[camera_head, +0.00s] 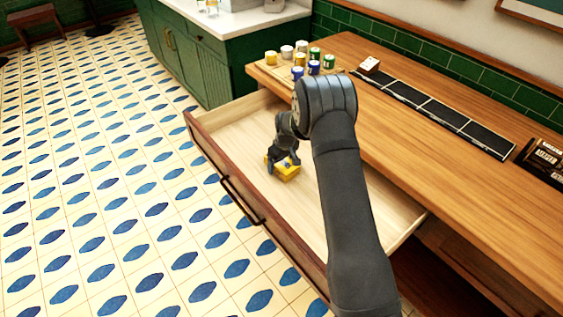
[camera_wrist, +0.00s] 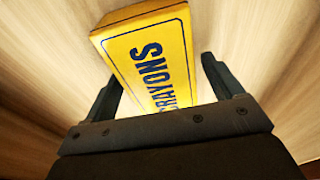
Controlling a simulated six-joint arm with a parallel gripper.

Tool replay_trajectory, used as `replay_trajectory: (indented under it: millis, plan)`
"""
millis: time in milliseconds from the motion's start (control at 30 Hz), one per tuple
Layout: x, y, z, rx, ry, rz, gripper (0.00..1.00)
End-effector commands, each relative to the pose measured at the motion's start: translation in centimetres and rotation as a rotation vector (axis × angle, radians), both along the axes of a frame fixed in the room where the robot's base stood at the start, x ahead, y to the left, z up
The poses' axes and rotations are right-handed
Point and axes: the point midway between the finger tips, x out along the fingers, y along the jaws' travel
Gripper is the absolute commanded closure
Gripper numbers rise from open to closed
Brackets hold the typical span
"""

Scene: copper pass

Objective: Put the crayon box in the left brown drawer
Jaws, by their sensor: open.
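The yellow crayon box (camera_head: 287,172) is inside the open brown drawer (camera_head: 215,135), near the middle of its pale wooden floor. In the wrist view the crayon box (camera_wrist: 150,52) shows blue "CRAYONS" lettering and lies between the two fingers. My gripper (camera_head: 281,162) is low in the drawer at the box. In the wrist view my gripper (camera_wrist: 160,85) has its fingers spread, with a gap visible on each side of the box. The lower end of the box is hidden behind the gripper body. I cannot tell whether the box touches the drawer floor.
The wooden counter (camera_head: 440,160) runs behind the drawer, with several small paint jars (camera_head: 300,58) at its far left end. A black strip of panels (camera_head: 440,112) lies along its back. A green cabinet (camera_head: 205,60) stands beyond. The drawer floor around the box is clear.

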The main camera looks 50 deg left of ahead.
Motion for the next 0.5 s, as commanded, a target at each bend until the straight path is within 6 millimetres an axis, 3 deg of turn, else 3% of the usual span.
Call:
replay_trajectory:
  millis: [267, 500]
  plan:
    - [0.1, -0.2, 2.0, 0.003, -0.002, 0.000, 0.15]
    - [0.1, -0.9, 6.9, 0.003, -0.001, 0.000, 0.15]
